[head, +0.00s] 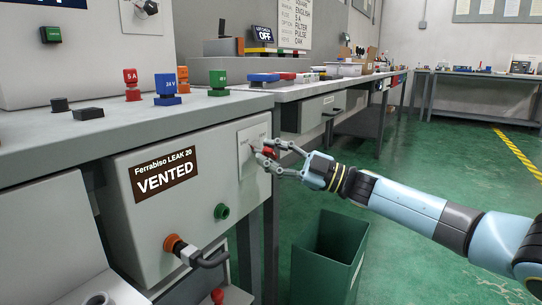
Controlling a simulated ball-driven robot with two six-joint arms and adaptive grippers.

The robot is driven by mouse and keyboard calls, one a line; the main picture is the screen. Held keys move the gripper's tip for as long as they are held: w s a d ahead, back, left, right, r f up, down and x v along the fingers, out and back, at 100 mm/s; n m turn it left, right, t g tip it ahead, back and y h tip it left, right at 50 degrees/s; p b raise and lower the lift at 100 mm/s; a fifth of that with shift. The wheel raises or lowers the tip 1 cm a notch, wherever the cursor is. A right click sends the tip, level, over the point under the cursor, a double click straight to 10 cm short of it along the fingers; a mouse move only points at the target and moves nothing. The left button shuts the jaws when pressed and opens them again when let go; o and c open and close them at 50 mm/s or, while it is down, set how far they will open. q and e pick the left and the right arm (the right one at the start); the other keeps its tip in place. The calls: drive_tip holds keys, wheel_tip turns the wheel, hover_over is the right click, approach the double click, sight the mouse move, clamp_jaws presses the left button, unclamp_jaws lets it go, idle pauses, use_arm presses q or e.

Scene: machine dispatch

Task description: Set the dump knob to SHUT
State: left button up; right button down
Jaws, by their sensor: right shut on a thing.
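The dump knob (267,152) shows as a small red piece between the fingers of my right gripper (262,153). It sits in front of a white plate (247,136) on the front of a grey machine box. My right gripper is shut on the knob, and its fingers hide most of it and part of the plate's lettering. I cannot read which way the knob points. A dark label (163,175) on the box reads "Ferrabiso LEAK 20 VENTED". My left gripper is not in view.
A green open bin (328,255) stands on the floor below my right gripper. Coloured plugs stand on the bench (130,130) above the box.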

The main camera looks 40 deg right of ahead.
drive_tip(key=shift+f, duration=0.1)
idle(0.4)
drive_tip(key=c, duration=1.4)
unclamp_jaws()
drive_tip(key=shift+o, duration=0.2)
drive_tip(key=v, duration=1.2)
drive_tip(key=shift+s, duration=0.1)
